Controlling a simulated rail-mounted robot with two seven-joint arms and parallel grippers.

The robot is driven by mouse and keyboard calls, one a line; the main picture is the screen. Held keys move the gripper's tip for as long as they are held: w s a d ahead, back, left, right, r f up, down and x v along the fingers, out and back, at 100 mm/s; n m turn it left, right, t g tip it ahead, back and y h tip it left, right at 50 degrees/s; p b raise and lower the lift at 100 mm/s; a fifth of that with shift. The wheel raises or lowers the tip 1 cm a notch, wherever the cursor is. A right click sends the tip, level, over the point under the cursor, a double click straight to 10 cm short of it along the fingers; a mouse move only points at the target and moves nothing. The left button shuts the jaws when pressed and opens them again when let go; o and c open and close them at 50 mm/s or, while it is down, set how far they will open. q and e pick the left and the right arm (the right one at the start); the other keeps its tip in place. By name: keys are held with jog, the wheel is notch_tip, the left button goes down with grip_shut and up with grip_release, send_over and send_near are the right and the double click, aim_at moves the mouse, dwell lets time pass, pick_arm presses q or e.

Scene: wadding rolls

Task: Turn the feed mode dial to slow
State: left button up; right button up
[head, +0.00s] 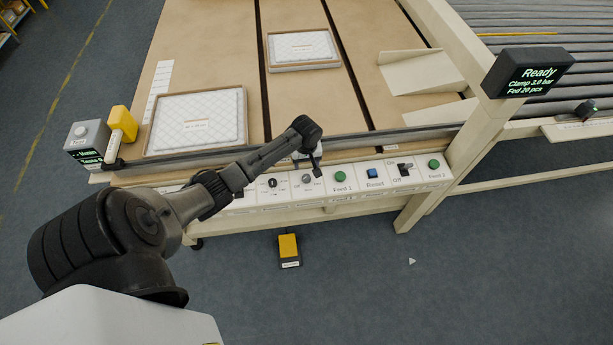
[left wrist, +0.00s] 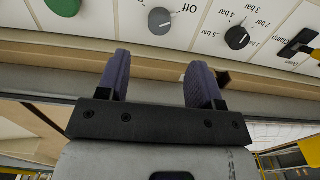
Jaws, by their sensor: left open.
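A grey dial (head: 306,179) sits on the white control strip, left of the green Feed 1 button (head: 340,176). It is probably the feed mode dial, but its name is not readable. In the left wrist view this grey dial (left wrist: 160,20) appears upside down beside an "Off" label; its other labels are hidden or out of frame. My left gripper (head: 311,162) hangs over the panel's back edge, just above and behind the dial. In the wrist view its two fingers (left wrist: 158,78) are apart, with nothing between them, and do not touch the dial. My right gripper is not in view.
A black dial with bar markings (left wrist: 237,37) is beside the grey dial. The blue Reset button (head: 375,173), an On/Off switch (head: 404,168) and another green button (head: 434,164) lie to the right. The screen (head: 528,72) reads Ready. Wadding pads (head: 197,120) lie on the table behind.

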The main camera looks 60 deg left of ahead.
aim_at(306, 177)
pick_arm(q)
notch_tip(306, 177, down, 9)
jog(key=shift+b, duration=0.8)
jog(key=shift+c, duration=0.4)
